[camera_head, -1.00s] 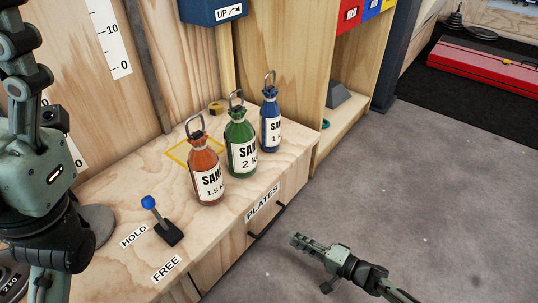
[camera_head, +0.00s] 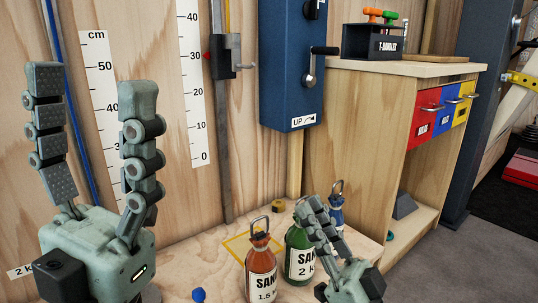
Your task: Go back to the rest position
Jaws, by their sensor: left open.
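My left gripper (camera_head: 95,130) is large in the left of the head view, fingers pointing up and wide apart, with nothing between them. My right gripper (camera_head: 322,222) shows at the bottom middle, in front of the green and blue bottles; its fingers overlap in this view, so their gap cannot be judged. The orange sand bottle (camera_head: 261,268) stands on the wooden bench, left of the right gripper. The green sand bottle (camera_head: 298,262) and the blue sand bottle (camera_head: 336,208) stand behind that gripper, partly hidden by it.
A blue box with a crank (camera_head: 290,75) is on the wall above the bench (camera_head: 205,262). A blue lever knob (camera_head: 198,294) shows at the bottom edge. A cabinet with red, blue and yellow drawers (camera_head: 424,118) stands right. Grey floor (camera_head: 440,270) is open at lower right.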

